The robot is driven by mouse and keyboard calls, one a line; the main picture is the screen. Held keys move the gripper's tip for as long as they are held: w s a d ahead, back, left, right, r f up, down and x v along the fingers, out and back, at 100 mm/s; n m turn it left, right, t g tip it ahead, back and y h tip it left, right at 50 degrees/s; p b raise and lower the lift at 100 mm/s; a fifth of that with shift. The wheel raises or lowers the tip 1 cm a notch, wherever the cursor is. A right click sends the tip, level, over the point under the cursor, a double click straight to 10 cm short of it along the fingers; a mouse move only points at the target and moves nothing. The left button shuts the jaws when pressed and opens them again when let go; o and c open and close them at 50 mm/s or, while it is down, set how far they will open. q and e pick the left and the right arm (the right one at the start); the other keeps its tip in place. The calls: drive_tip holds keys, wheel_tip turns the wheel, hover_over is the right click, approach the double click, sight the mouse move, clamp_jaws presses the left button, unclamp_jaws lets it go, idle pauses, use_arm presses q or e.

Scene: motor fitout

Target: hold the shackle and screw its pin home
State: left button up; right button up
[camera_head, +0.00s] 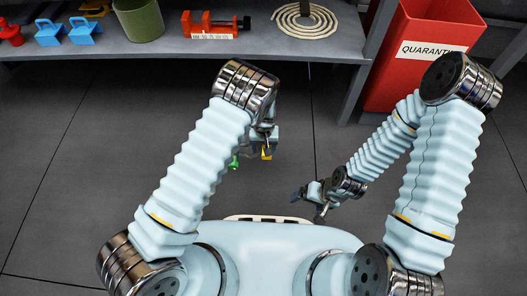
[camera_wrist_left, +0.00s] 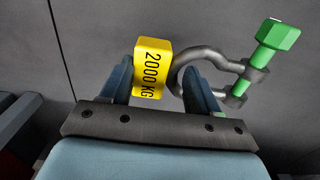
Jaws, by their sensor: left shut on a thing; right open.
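The shackle (camera_wrist_left: 207,56) is a dark grey bow with a yellow block (camera_wrist_left: 153,68) marked 2000 KG. My left gripper (camera_wrist_left: 158,75) is shut on the yellow block, with one blue finger on each side. The green pin (camera_wrist_left: 265,57) runs through the shackle's two ears at the right. Its hex head stands apart from the near ear, with green shank showing between. In the head view, the yellow block (camera_head: 267,153) and green pin (camera_head: 234,161) show small below my left arm, which hides most of the shackle. My right gripper (camera_head: 309,205) is open and empty, right of and below the shackle.
A grey bench (camera_head: 165,48) at the back carries blue blocks (camera_head: 66,32), a green pot (camera_head: 138,18), a red tool (camera_head: 212,25) and a coiled rope (camera_head: 305,20). A red QUARANTINE bin (camera_head: 400,80) stands at the right. Grey floor lies open between bench and my body.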

use_arm(q)
drive_tip(key=w+b, duration=0.7)
drive_tip(key=w, duration=0.3)
drive_tip(key=shift+d, duration=0.25)
idle(0.8)
drive_tip(key=shift+w, duration=0.1)
drive_tip(key=shift+f, duration=0.1)
drive_tip(key=shift+f, duration=0.4)
drive_tip(key=shift+f+b, duration=0.35)
drive_tip(key=shift+b, duration=0.05)
drive_tip(key=shift+f, duration=0.65)
